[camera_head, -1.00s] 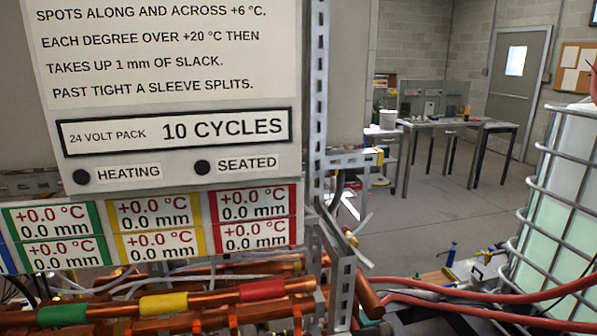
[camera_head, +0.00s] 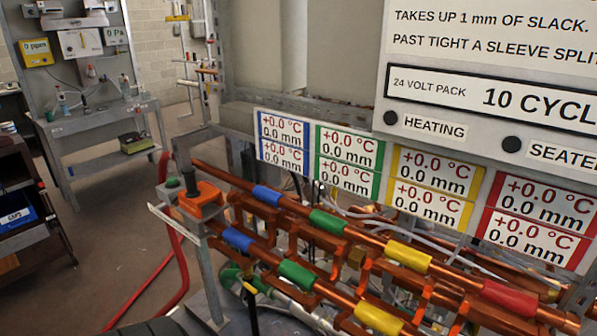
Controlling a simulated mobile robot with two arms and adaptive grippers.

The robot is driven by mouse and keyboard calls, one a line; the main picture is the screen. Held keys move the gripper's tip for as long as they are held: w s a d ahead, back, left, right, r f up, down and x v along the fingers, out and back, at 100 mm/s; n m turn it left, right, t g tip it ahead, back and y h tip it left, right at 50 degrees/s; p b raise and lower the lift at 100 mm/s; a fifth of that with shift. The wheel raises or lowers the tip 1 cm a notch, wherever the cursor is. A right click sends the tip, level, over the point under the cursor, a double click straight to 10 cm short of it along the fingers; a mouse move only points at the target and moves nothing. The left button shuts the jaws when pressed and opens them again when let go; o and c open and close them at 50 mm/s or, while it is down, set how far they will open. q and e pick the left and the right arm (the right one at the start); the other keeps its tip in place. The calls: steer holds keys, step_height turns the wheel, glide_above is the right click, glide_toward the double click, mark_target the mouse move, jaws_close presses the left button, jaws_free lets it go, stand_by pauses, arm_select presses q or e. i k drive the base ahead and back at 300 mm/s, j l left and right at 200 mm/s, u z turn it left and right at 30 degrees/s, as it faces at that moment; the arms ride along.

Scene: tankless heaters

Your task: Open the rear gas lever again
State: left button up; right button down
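I cannot make out a part that is clearly the rear gas lever. Two copper pipe runs cross the lower right, a rear pipe (camera_head: 222,177) and a front pipe (camera_head: 262,257), with blue, green, yellow and red sleeves. A small yellow piece (camera_head: 250,287) with a dark stem hangs below the front pipe; I cannot tell whether it is a lever. Green fittings (camera_head: 229,276) sit beside it, partly hidden by the pipes. An orange block (camera_head: 201,199) with a dark upright piece stands at the pipes' left end. Neither gripper is in view.
A grey panel (camera_head: 450,70) and coloured readout plates (camera_head: 348,147) overhang the pipes. A red hose (camera_head: 180,262) runs down to the floor. A grey bench (camera_head: 100,119) stands at the back left, a dark cart (camera_head: 22,195) at the left edge. Floor between them is clear.

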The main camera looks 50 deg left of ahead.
mark_target(239, 275)
steer(key=u, duration=2.05)
